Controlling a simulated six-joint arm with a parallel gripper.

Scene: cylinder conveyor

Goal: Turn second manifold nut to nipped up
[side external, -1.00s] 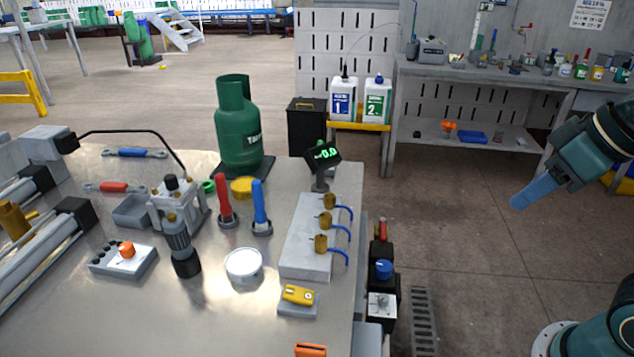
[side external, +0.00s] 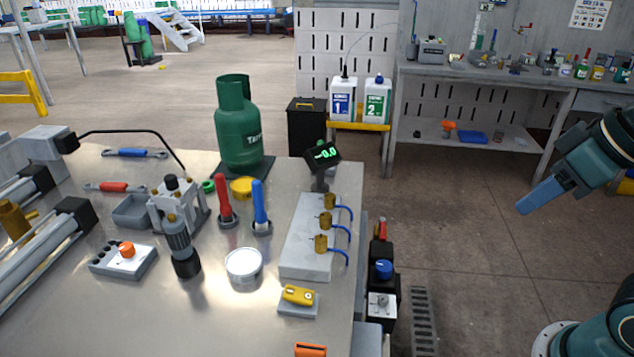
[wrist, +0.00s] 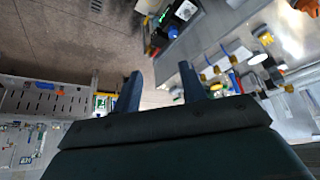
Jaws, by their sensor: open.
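The manifold is a pale grey block (side external: 305,262) near the right edge of the steel bench. Three brass nuts stand in a row on it, each beside a blue hose. The second manifold nut (side external: 326,219) is the middle one, upright between the far nut (side external: 330,200) and the near nut (side external: 321,243). My gripper (side external: 528,205) is off the bench to the right, well apart from the nuts. In the wrist view my gripper (wrist: 160,80) has two blue fingers spread apart with nothing between them. Brass fittings and blue hoses show small beyond the right finger.
A small display (side external: 322,154) on a stand is behind the manifold. A green gas cylinder (side external: 238,125), red handle (side external: 224,202), blue handle (side external: 260,207) and white tin (side external: 244,265) stand left of it. A yellow device (side external: 298,295) lies in front.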

